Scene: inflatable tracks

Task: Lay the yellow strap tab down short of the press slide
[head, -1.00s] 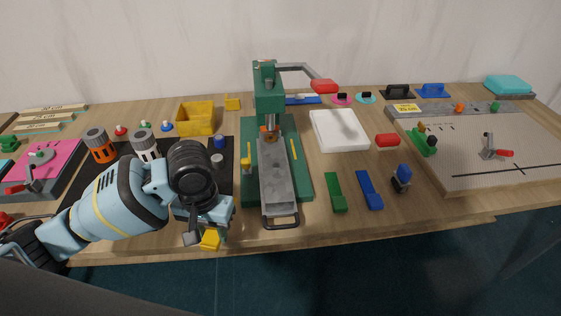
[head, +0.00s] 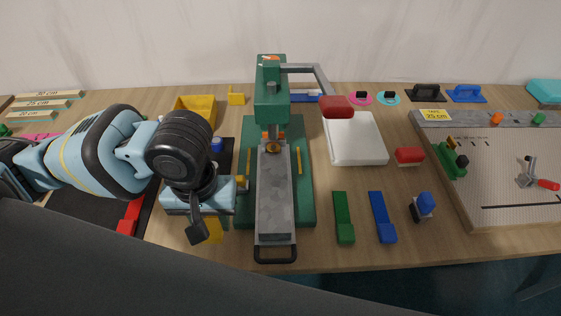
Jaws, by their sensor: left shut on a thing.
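My left gripper (head: 208,226) is shut on the yellow strap tab (head: 214,229), which shows only partly below the dark fingers. Gripper and tab are over the front strip of the table, left of the press slide (head: 274,205) and apart from it. I cannot tell whether the tab touches the table. The slide is a long grey plate with a black loop handle at its front end. It runs out from under the green press (head: 271,98) towards the table's front edge. My right gripper is not in view.
A green strip (head: 343,218) and a blue strip (head: 382,217) lie right of the press. A white tray (head: 371,157) stands behind them. The press lever's red grip (head: 337,107) reaches out to the right. A yellow bin (head: 195,108) stands behind my arm.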

